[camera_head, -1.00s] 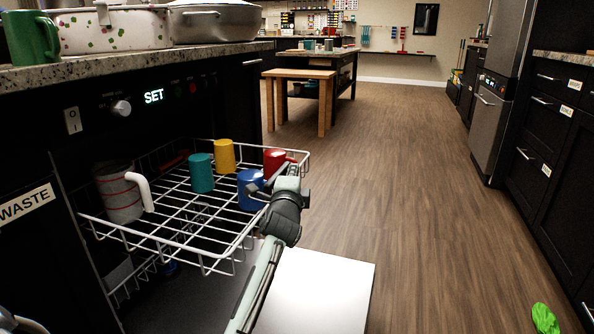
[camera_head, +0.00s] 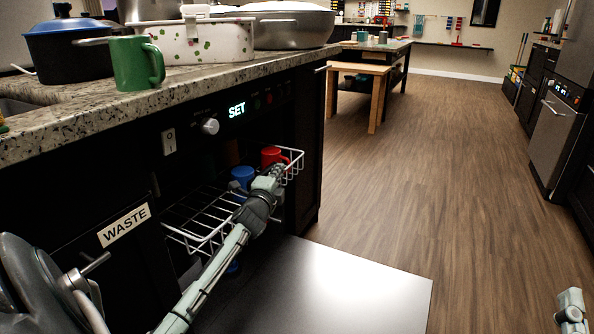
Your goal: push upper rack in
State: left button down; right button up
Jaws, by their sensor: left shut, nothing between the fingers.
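The upper rack (camera_head: 207,228), a white wire basket, sits mostly inside the dark dishwasher under the counter. Its front edge and right front corner still stick out of the opening. A red mug (camera_head: 272,157) and a blue cup (camera_head: 243,177) stand in it near the front right; other cups farther in are dim. My left gripper (camera_head: 271,178) is shut and empty at the rack's front right side, overlapping the wires; whether it touches them I cannot tell. Its hand hides part of the rack.
The lowered dishwasher door (camera_head: 340,290) lies flat below the rack. A wooden table (camera_head: 362,80) stands beyond. The floor on the right is clear.

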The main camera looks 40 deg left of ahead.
pick_arm(q)
jog(key=a, duration=0.3)
jog(key=s+a, duration=0.1)
jog(key=a, duration=0.2)
jog(key=s+a, duration=0.1)
jog(key=a, duration=0.2)
jog(key=shift+s+a+p, duration=0.15)
jog(key=shift+a+p, duration=0.15)
jog(key=shift+p, duration=0.05)
jog(key=shift+s+a, duration=0.15)
jog(key=shift+a, duration=0.45)
pick_arm(e)
jog(key=shift+w+d+f+g+h, duration=0.1)
jog(key=shift+w+f+g+h, duration=0.25)
jog(key=shift+f, duration=0.45)
jog(key=shift+w+f+g+h, duration=0.2)
jog(key=shift+f+g, duration=0.25)
jog(key=shift+f, duration=0.35)
jog(key=shift+w+d+f+g+h, duration=0.1)
jog(key=shift+w+f+g+h, duration=0.25)
jog(key=shift+f, duration=0.45)
jog(key=shift+s, duration=0.15)
